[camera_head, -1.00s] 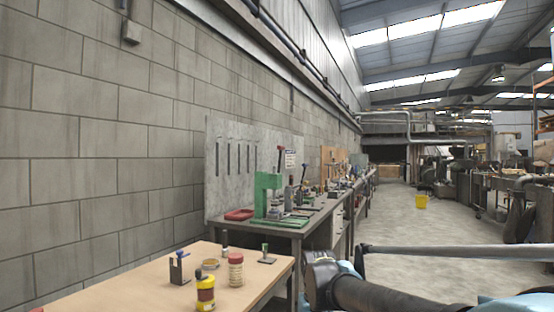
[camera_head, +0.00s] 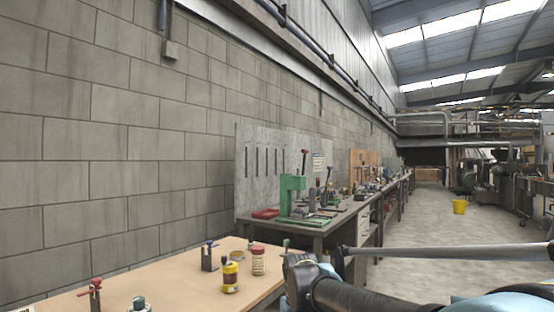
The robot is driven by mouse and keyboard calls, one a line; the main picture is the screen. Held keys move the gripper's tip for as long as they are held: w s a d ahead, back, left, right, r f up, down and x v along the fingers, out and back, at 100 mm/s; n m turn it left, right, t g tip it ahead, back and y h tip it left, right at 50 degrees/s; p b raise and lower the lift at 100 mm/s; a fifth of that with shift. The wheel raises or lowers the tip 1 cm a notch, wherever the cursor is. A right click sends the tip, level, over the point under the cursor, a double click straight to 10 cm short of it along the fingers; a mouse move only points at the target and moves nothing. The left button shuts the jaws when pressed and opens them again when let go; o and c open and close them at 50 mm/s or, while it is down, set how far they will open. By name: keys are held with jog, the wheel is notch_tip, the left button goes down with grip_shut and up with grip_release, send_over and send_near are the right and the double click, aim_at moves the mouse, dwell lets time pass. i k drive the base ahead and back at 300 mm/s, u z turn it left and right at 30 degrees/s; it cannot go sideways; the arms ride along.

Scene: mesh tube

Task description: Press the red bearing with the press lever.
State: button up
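A green press (camera_head: 284,197) stands on the dark workbench against the wall, near the middle of the view. A lever with a red knob (camera_head: 305,152) rises at its right side. The red bearing cannot be made out at this distance. My arm reaches in from the lower right, well in front of the press and to its right. I cannot make out my gripper's fingers in this view.
A red tray (camera_head: 265,213) lies left of the press. The near wooden table (camera_head: 180,285) holds a yellow jar (camera_head: 230,279), a red-and-white jar (camera_head: 258,262), a blue-handled clamp (camera_head: 208,258) and a red-handled clamp (camera_head: 95,294). Open floor (camera_head: 430,235) lies right of the benches.

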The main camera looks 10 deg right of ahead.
aim_at(305, 151)
jog(key=u, duration=2.3)
jog(key=k, duration=1.35)
jog(key=z, duration=1.5)
jog(key=i, duration=1)
jog(key=u, duration=0.05)
